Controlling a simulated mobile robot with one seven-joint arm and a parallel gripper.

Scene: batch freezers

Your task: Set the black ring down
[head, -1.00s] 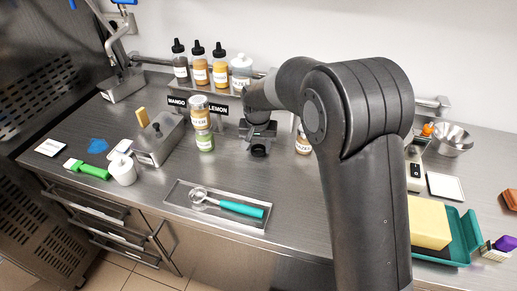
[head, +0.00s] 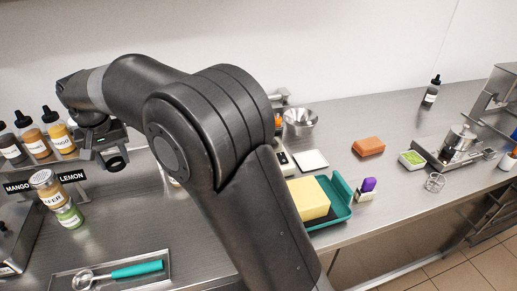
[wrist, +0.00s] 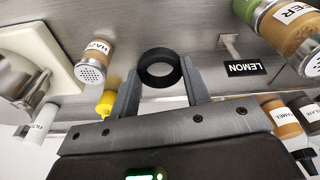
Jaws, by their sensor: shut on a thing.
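The black ring (wrist: 160,82) is held between the two fingers of my gripper (wrist: 160,74) in the wrist view. The fingers press on it from both sides, and its round opening shows clear. In the head view the ring (head: 116,162) hangs under my gripper (head: 110,152), at the left, above the counter and just right of the LEMON label (head: 72,176). It appears clear of the counter surface.
Squeeze bottles (head: 56,130) and stacked jars (head: 46,190) stand near my gripper. A tray with a teal-handled scoop (head: 135,270) lies in front. A yellow block (head: 308,199) on a teal tray (head: 340,188) stands right of my arm.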

